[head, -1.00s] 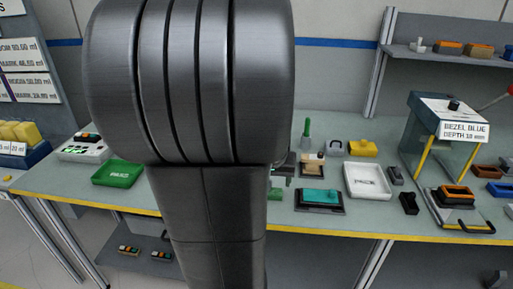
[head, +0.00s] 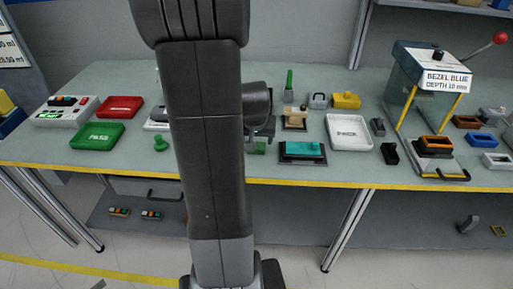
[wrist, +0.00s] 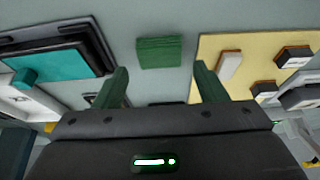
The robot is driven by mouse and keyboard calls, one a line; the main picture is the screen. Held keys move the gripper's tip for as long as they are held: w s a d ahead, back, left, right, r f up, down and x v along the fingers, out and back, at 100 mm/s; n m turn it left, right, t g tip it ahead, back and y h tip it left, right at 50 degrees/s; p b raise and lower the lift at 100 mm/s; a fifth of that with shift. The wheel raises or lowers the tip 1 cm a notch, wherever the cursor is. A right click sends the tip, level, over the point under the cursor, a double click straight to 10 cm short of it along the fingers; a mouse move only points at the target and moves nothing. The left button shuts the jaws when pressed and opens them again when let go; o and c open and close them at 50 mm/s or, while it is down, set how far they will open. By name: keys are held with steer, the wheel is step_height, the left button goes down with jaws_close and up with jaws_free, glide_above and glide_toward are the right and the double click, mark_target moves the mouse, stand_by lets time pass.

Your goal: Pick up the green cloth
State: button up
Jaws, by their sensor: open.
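The green cloth (wrist: 158,52) is a small folded green rectangle lying flat on the grey bench. In the wrist view it lies ahead of my gripper (wrist: 161,76), roughly centred between the two fingers and apart from them. The fingers are spread with nothing between them. In the head view the cloth (head: 259,148) is a small green patch just right of my arm, which hides part of the bench around it.
A teal block on a black tray (wrist: 60,55) lies left of the cloth in the wrist view, and a beige board (wrist: 213,45) with small parts lies right. In the head view, a white tray (head: 349,145), green tray (head: 97,136) and red tray (head: 120,108) share the bench.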

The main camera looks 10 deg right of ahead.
mark_target(257, 145)
steer(key=shift+x, duration=2.35)
steer(key=shift+w, duration=0.1)
steer(key=c, duration=0.7)
